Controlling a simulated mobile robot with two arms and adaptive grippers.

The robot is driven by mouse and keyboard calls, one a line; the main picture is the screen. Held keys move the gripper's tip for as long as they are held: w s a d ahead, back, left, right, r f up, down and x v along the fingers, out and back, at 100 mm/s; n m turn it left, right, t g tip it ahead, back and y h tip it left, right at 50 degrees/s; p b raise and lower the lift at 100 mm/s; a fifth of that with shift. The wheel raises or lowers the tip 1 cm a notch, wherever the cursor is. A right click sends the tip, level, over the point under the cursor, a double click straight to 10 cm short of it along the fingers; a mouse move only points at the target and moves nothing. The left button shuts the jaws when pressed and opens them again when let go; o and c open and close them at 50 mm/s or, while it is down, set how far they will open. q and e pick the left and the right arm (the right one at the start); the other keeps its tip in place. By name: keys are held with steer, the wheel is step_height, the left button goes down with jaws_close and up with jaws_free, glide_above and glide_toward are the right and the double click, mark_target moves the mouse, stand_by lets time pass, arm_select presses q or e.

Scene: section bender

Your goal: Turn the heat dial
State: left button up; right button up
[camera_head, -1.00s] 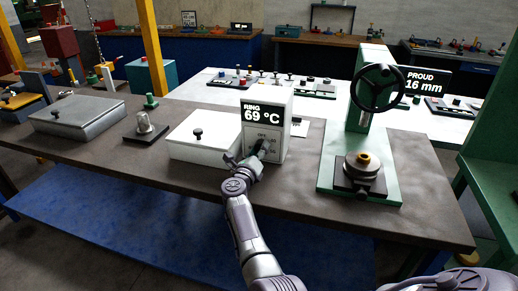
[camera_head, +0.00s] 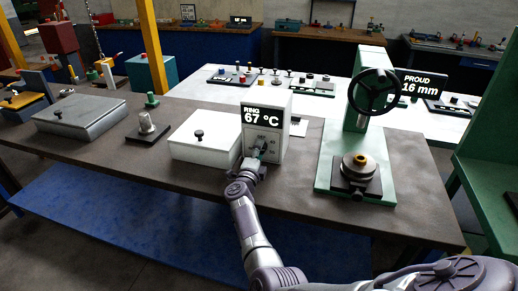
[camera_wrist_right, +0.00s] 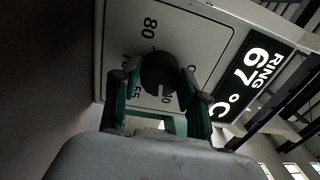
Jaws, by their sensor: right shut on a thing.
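The heat dial is a round black knob (camera_wrist_right: 158,72) on the front panel of a white box (camera_head: 277,103), with the scale figures 80 and 55 around it in the right wrist view. The box's display (camera_head: 262,116) reads RING 67 °C, and it also shows in the wrist view (camera_wrist_right: 256,80). My right gripper (camera_head: 257,158) is at the box's front. In the wrist view its fingers (camera_wrist_right: 160,84) are shut on the knob, one on each side. The fingers hide part of the scale. My left gripper is not in view.
A white lidded box (camera_head: 203,139) stands just left of the heater box. A green press with a black handwheel (camera_head: 373,92) stands to the right, beside a display (camera_head: 419,82) reading PROUD 16 mm. The brown bench's front right (camera_head: 420,215) is clear.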

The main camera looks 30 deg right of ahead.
steer(key=shift+n, duration=0.6)
steer(key=o, duration=1.1)
steer(key=shift+o, duration=0.2)
